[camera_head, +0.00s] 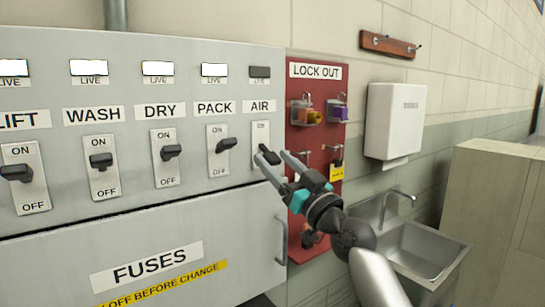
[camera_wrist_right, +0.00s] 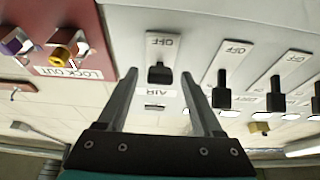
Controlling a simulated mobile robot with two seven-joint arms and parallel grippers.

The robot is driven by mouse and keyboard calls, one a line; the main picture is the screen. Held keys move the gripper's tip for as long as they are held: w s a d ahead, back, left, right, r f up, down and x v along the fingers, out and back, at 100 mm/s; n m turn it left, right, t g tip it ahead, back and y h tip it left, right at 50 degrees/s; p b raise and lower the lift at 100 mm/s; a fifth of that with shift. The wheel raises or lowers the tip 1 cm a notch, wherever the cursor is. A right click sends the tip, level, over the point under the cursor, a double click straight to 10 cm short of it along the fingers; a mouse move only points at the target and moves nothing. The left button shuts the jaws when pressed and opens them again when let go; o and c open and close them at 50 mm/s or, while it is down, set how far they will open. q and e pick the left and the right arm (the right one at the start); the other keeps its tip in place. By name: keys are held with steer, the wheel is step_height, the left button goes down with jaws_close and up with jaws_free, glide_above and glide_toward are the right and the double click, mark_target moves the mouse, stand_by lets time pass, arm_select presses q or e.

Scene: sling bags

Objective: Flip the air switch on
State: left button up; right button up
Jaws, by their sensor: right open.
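The AIR switch (camera_head: 261,132) is at the right end of a row on a grey panel, its lever partly hidden by my right gripper in the head view. The indicator (camera_head: 260,72) above it is dark. In the upside-down right wrist view, the black AIR lever (camera_wrist_right: 160,74) shows on its plate below the OFF marking. My right gripper (camera_head: 271,156) is open, with its fingertips close to the AIR switch. In the wrist view, the gripper (camera_wrist_right: 158,75) has one finger on each side of the lever; contact cannot be told. My left gripper is not in view.
The LIFT, WASH, DRY and PACK switches stand left of AIR, with lit indicators; the PACK lever (camera_head: 226,145) is nearest. A red LOCK OUT board (camera_head: 316,84) with padlocks hangs just right. A dispenser (camera_head: 394,120) and a sink (camera_head: 420,250) are farther right.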

steer(key=shift+x, duration=0.85)
steer(key=shift+c, duration=0.3)
jaws_close()
